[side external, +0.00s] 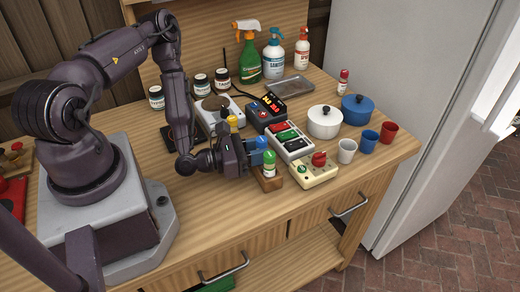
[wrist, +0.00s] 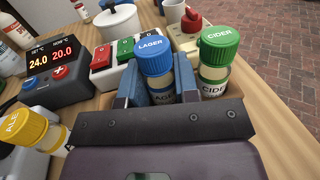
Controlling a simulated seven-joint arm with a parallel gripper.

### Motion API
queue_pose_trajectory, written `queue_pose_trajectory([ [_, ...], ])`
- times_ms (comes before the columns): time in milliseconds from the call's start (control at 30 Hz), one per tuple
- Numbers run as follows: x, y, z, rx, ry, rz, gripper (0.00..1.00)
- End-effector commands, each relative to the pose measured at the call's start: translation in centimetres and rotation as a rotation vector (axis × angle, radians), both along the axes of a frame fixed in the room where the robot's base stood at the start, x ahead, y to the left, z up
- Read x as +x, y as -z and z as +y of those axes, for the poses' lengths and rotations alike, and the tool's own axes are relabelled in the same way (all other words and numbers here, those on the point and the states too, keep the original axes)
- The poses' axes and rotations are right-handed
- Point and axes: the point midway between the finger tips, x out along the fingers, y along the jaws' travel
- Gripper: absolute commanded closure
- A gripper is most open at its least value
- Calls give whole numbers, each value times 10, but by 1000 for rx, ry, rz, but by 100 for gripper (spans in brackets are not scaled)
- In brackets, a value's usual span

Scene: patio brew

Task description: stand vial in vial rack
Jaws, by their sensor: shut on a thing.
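My gripper (wrist: 160,84) is shut on the blue-capped LAGER vial (wrist: 152,55), which looks upright between the blue fingers. In the side external view my gripper (side external: 256,150) is low over the front of the counter, at the wooden vial rack (side external: 268,183). The green-capped CIDER vial (wrist: 217,60) stands upright in the rack, just right of the held vial; it also shows in the side external view (side external: 269,165). The fingers hide the LAGER vial's lower end, so I cannot tell whether it is seated. A yellow-capped ALE vial (wrist: 28,130) is apart, at left.
A cream box with a red knob (side external: 314,171) and a switch box (side external: 285,142) stand close to the rack. A temperature controller (side external: 266,113), white pot (side external: 324,121), blue pot (side external: 357,109) and cups (side external: 347,150) are beyond. The counter's front edge is near.

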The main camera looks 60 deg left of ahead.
Motion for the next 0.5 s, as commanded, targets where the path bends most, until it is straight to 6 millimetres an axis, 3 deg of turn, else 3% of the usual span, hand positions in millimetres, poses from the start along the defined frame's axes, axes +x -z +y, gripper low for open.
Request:
queue_pose_trajectory([
  [233, 0, 0, 0, 0, 0, -1, 98],
  [267, 0, 1, 0, 0, 0, 0, 69],
  [300, 0, 0, 0, 0, 0, 0, 61],
  [500, 0, 0, 0, 0, 0, 0, 61],
])
